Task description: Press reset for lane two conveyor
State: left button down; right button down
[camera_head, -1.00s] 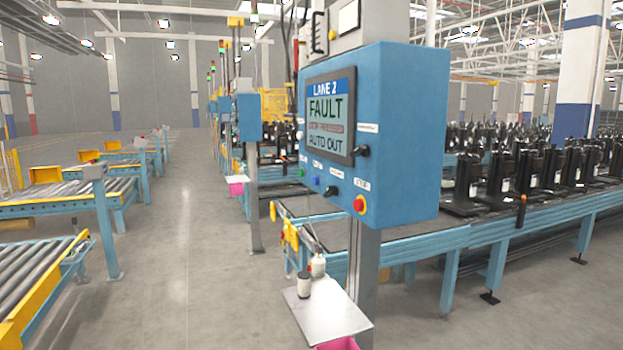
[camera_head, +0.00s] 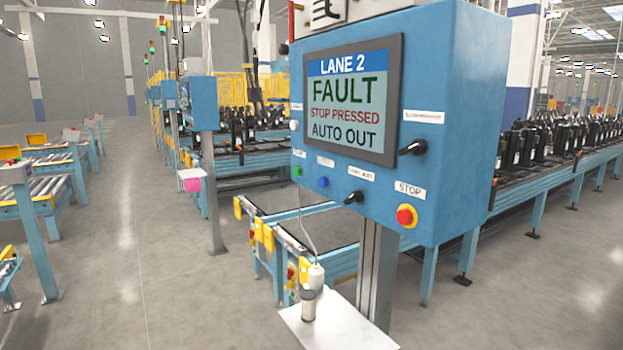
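The blue lane 2 control box (camera_head: 465,130) stands on a grey post, right of centre and close in the head view. Its screen (camera_head: 350,105) reads LANE 2, FAULT, STOP PRESSED, AUTO OUT. Below the screen are a green button (camera_head: 297,170), a blue button (camera_head: 323,182) and a black selector knob (camera_head: 354,197). A red stop button on a yellow base (camera_head: 406,216) sits at the lower right under a STOP label. A black switch (camera_head: 412,147) is right of the screen. The small labels over the green and blue buttons are too small to read. Neither gripper shows.
Another blue box on a post (camera_head: 200,105) stands further left.

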aim_at(322, 181)
jog(key=i+j+z, duration=0.1)
jog(key=i+j, duration=0.3)
jog(key=j, duration=0.25)
jog(key=i+j+z, duration=0.15)
jog(key=j, duration=0.2)
jog(key=i+j, duration=0.25)
jog(key=j+z, duration=0.05)
jog(key=j, duration=0.05)
